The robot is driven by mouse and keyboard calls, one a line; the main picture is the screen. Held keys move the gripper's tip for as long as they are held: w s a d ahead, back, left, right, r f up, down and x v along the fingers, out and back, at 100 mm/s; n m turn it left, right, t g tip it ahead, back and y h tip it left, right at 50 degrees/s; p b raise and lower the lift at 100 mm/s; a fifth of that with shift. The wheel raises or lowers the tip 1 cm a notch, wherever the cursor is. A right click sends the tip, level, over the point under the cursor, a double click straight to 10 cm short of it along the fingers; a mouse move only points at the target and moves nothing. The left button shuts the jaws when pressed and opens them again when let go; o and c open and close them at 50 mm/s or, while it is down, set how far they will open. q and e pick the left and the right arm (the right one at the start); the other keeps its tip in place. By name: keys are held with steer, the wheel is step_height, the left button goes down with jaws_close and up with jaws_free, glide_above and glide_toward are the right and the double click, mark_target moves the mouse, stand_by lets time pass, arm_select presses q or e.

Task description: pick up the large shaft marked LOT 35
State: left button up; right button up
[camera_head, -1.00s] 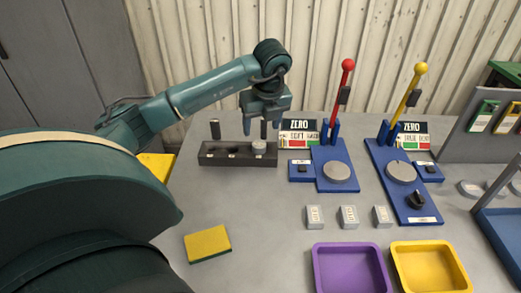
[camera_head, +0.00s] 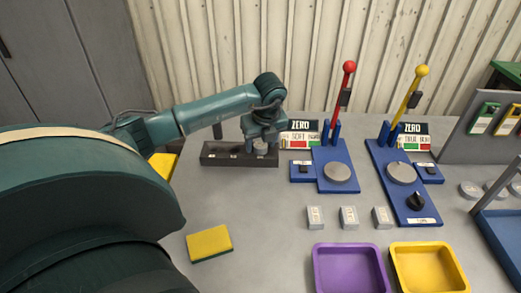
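A dark rack (camera_head: 210,159) stands at the back left of the grey bench, with small pale labels on its front. A grey round piece (camera_head: 261,149) sits at its right end; a dark upright post (camera_head: 216,130) stands at its left end. I cannot read LOT 35 on any of these. My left gripper (camera_head: 262,143) points down over the right end of the rack. Its fingers are apart, one on each side of the grey piece, and partly hide it. I cannot see whether they touch it. My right gripper is not in view.
Right of the rack stand two blue fixtures, one with a red lever (camera_head: 341,100), one with a yellow lever (camera_head: 407,105). Three small grey blocks (camera_head: 348,217) lie before them. A purple tray (camera_head: 318,268), a yellow tray (camera_head: 397,262) and a yellow sponge (camera_head: 209,243) are nearer.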

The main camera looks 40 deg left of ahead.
arm_select(q)
jaws_close()
steer(key=shift+r, duration=0.1)
stand_by(0.4)
